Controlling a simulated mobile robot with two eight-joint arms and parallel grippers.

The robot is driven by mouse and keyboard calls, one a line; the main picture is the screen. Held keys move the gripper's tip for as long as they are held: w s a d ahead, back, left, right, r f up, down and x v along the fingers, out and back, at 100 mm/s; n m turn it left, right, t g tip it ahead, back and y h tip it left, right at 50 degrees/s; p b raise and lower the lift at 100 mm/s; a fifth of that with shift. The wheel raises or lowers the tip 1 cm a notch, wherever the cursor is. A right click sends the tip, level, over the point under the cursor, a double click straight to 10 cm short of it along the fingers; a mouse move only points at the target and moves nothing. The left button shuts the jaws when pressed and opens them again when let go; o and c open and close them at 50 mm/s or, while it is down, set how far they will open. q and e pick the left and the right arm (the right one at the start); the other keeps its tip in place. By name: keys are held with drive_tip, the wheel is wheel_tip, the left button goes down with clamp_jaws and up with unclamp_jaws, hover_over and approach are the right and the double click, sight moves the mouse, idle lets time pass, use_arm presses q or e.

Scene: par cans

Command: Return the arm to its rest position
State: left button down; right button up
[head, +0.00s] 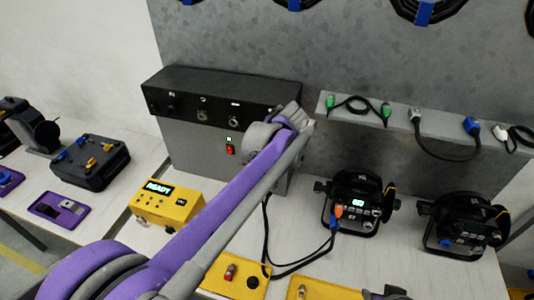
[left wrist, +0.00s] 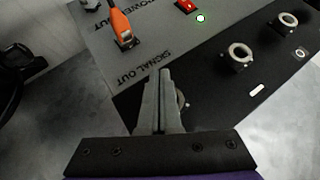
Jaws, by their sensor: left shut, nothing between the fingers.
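My left arm (head: 225,205), purple and grey, reaches from the bottom left up to the grey and black control box on the wall. My left gripper (head: 304,115) is at the right end of that box in the head view. In the left wrist view its two fingers (left wrist: 163,75) are together and empty, in front of the panel by the words SIGNAL OUT. I cannot tell whether they touch the panel. An orange plug (left wrist: 122,28) sits in the panel near POWER OUT, beside a red switch (left wrist: 187,5) and a white light (left wrist: 200,18).
A yellow READY box (head: 167,204) stands under my arm. Two black lamps (head: 355,203) (head: 462,224) stand right, with a black cable (head: 290,268) looping on the table. A shelf (head: 400,118) holds short cables. A black case (head: 90,162) lies left.

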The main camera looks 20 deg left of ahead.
use_arm(q)
drive_tip(key=shift+s, duration=0.15)
drive_tip(key=s+f+h, duration=0.1)
drive_tip(key=s+f, duration=0.4)
drive_tip(key=s, duration=0.5)
drive_tip(key=s+f+n+g+h, duration=0.1)
drive_tip(key=s+f, duration=0.3)
drive_tip(key=s, duration=0.7)
drive_tip(key=s+f+n+h, duration=0.1)
drive_tip(key=s+f+h, duration=0.2)
drive_tip(key=s, duration=0.8)
wheel_tip(320, 180, down, 3)
drive_tip(key=shift+a+r+g, duration=0.2)
drive_tip(key=shift+a+g, duration=0.1)
drive_tip(key=shift+a, duration=0.1)
